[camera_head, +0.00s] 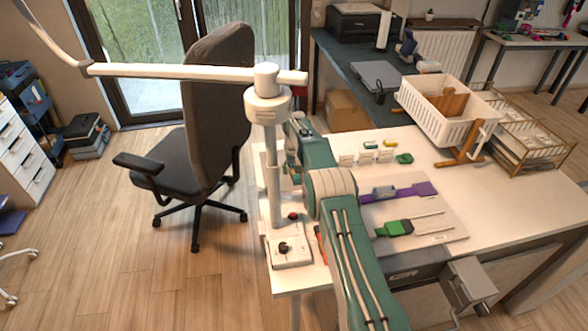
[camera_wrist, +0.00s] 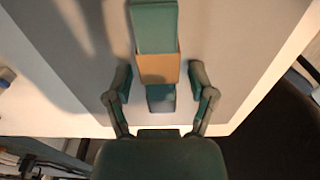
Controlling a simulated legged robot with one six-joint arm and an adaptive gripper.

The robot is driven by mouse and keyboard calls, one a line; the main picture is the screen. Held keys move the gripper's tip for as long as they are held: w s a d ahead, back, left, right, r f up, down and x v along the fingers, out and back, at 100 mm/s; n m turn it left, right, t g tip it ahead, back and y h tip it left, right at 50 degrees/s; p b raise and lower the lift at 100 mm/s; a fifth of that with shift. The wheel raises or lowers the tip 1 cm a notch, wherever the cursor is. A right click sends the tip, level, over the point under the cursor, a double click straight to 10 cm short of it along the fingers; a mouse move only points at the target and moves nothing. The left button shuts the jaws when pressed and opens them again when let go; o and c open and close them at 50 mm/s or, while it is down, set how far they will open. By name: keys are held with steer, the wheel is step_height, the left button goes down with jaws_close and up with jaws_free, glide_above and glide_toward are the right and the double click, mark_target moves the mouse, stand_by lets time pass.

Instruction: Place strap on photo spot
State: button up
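In the wrist view my gripper (camera_wrist: 161,88) is open, its two fingers spread on either side of a teal strap-like piece (camera_wrist: 153,28) with a tan band (camera_wrist: 158,68) across it. A gap shows between each finger and the piece, so it is not gripped. A grey surface (camera_wrist: 222,40) lies under it; I cannot tell whether this is the photo spot. In the head view my arm hides the gripper and this piece. A purple strap (camera_head: 425,189) and a green piece (camera_head: 394,229) with pale cords lie on a light board (camera_head: 452,212) to the right of my arm.
Small coloured pieces and white cards (camera_head: 366,156) stand at the table's back. A white basket (camera_head: 440,105) and a wire rack (camera_head: 535,145) are at the right. A lamp stand (camera_head: 271,170) rises at the table's left end, near an office chair (camera_head: 215,110). The table's right front (camera_head: 520,205) is clear.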

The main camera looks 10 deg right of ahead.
stand_by(0.3)
step_height(320, 180, up, 12)
steer(key=shift+s+r, duration=0.15)
steer(key=shift+s, duration=0.1)
stand_by(0.6)
